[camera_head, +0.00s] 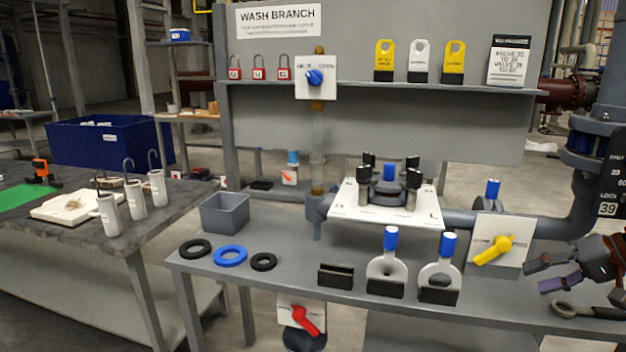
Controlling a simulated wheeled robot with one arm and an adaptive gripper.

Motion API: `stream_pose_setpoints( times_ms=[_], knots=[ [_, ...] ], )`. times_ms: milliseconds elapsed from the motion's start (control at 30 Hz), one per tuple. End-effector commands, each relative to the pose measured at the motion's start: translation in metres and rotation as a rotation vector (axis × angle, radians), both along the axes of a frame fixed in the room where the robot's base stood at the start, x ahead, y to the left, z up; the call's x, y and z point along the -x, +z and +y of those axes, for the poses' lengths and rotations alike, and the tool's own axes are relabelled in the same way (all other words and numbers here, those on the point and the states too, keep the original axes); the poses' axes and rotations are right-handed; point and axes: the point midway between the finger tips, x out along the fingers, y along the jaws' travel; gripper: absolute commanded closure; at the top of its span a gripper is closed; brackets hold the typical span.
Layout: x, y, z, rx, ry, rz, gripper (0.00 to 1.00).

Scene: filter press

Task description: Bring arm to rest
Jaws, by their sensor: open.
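My gripper (553,272) shows at the right edge of the head camera view. Its fingers point left and stand apart, with nothing between them. It is just right of the yellow valve handle (493,250) on its white plate, in front of the grey pipe. I cannot tell whether it touches the plate. A wrench-like grey tool (590,311) lies on the bench below the gripper. The rest of my arm is mostly outside the picture on the right.
The grey bench (215,272) holds rings (230,256), a grey bin (225,212) and two blue-topped ring-shaped pieces (388,270) in black stands. A flanged pipe with a white plate (385,212) stands behind. A shelf (380,86) carries padlocks and tags. A side table (60,225) stands left.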

Motion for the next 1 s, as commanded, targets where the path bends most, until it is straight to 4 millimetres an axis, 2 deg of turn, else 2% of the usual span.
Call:
stream_pose_setpoints(
  times_ms=[167, 267, 400, 467, 600, 700, 833, 1000],
  knots=[
    [0.0, 0.01, 0.048, 0.027, 0.086, 0.024, 0.48],
    [0.003, 0.014, 0.085, 0.052, 0.147, 0.047, 0.48],
    [0.018, 0.014, 0.145, 0.11, 0.247, 0.098, 0.48],
    [0.028, 0.012, 0.169, 0.139, 0.285, 0.122, 0.48],
    [0.058, 0.0, 0.219, 0.213, 0.364, 0.188, 0.48],
    [0.084, -0.012, 0.246, 0.27, 0.404, 0.238, 0.48],
    [0.122, -0.031, 0.272, 0.349, 0.444, 0.306, 0.48],
    [0.174, -0.062, 0.289, 0.455, 0.466, 0.398, 0.48]
  ],
)
